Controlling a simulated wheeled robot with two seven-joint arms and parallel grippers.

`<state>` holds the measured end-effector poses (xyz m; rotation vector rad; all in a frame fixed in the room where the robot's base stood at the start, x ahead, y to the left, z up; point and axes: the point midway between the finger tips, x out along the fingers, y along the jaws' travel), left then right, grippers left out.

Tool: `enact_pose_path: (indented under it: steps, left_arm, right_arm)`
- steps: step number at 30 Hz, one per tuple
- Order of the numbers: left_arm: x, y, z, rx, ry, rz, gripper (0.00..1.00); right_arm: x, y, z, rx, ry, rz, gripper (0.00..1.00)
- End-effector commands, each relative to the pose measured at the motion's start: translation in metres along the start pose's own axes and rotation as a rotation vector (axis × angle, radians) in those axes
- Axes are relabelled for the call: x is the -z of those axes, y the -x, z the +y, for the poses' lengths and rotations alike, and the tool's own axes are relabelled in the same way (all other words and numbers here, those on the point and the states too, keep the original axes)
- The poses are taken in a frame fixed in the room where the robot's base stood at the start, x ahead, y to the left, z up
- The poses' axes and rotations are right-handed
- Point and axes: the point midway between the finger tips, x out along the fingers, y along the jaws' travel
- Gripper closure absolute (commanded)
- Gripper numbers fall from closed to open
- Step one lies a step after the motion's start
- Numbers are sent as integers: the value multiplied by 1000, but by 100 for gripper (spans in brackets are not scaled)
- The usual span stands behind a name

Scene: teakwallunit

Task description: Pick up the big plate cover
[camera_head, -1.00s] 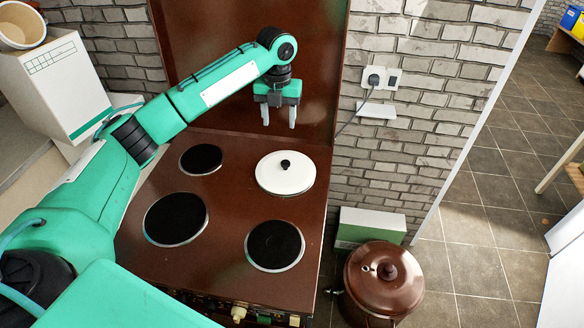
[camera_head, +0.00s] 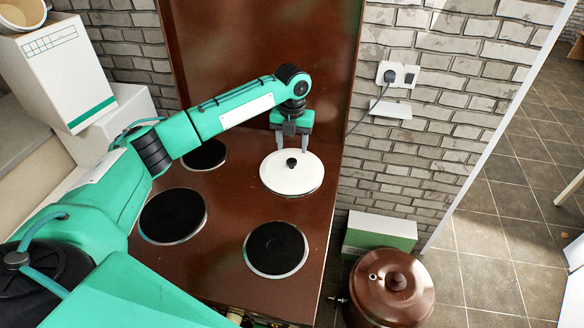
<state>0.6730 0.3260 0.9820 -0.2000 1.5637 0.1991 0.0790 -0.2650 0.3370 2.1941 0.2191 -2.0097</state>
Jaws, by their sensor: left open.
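The big plate cover (camera_head: 286,177) is a round white lid with a small black knob (camera_head: 291,162) on top. It lies on the back right of the brown stove top. My left gripper (camera_head: 291,145) points down, open and empty, close above the back part of the cover. Its two light fingertips are near the knob, just behind it in the picture; I cannot tell whether they touch anything. My right gripper is not in view.
The brown stove (camera_head: 225,239) has three bare black hotplates, at back left, front left and front right. A tall brown panel (camera_head: 262,50) rises behind it. A brown lidded pot (camera_head: 388,300) stands at right. White boxes (camera_head: 58,70) are at left.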

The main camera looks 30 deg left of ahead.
Motion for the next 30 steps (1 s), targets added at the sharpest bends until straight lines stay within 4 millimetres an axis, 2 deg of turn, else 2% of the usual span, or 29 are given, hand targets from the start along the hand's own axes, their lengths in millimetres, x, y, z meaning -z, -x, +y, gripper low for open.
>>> enact_pose_path:
  steps: [5,11,15,23,26,30]
  left_arm:
    - [1,-11,0,-1,0,1,47]
    - [8,-38,0,-2,-1,3,47]
    - [6,-55,0,0,0,0,47]
    - [6,-59,0,-1,-1,-1,47]
    - [6,-59,0,-1,-1,-2,63]
    - [6,-59,0,0,-1,-2,90]
  right_arm:
    - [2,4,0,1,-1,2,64]
    - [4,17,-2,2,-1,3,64]
    - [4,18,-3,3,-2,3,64]
    - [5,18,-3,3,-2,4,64]
    - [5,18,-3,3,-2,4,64]
    - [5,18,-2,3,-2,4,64]
